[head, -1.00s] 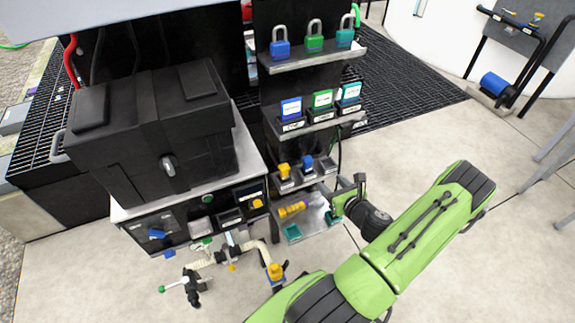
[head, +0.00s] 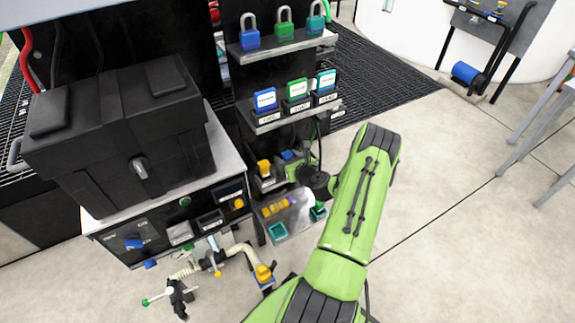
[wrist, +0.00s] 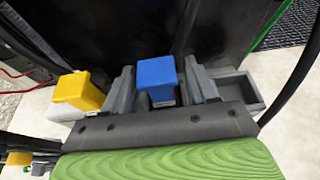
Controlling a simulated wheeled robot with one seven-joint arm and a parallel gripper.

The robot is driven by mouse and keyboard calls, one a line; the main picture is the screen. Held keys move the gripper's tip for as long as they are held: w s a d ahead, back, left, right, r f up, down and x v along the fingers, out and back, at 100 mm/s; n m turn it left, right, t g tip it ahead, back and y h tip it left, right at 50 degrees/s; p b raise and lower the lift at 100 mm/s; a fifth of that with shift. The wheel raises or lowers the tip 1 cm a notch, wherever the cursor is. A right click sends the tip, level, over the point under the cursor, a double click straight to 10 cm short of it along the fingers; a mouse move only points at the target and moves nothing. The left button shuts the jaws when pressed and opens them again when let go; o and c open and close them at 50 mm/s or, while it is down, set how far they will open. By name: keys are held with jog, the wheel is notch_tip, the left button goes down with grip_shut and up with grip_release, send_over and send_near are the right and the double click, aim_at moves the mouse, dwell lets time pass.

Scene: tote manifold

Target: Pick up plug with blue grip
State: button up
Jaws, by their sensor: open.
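The plug with the blue grip (wrist: 156,76) stands in the middle of the wrist view, in a holder on the small shelf. In the head view it shows as a small blue patch (head: 287,155), partly hidden by my gripper (head: 299,168). My gripper is open, and in the wrist view its two grey fingers (wrist: 161,82) stand on either side of the blue grip. I cannot tell whether either finger touches it. The plug with the yellow grip (wrist: 78,92) stands to the left, outside the fingers.
An empty grey holder (wrist: 236,90) lies to the right of the fingers. Below the plug shelf is a tray with a yellow cylinder (head: 275,208) and teal pieces. Above are labelled blocks (head: 297,90) and padlocks (head: 284,25). Dark cables hang close by.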

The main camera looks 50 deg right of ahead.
grip_shut()
jog(key=shift+r, duration=0.25)
notch_tip(320, 180, up, 4)
jog(key=shift+f+p, duration=0.15)
jog(key=shift+p, duration=1)
jog(key=s+a, duration=0.2)
jog(key=s, duration=0.6)
jog(key=s+a+p, duration=0.1)
jog(key=s+a, duration=0.2)
jog(key=s, duration=0.6)
jog(key=shift+a+f, duration=0.25)
jog(key=shift+f, duration=0.05)
jog(key=shift+s, duration=0.1)
notch_tip(320, 180, up, 4)
jog(key=p, duration=0.3)
jog(key=shift+f, duration=0.25)
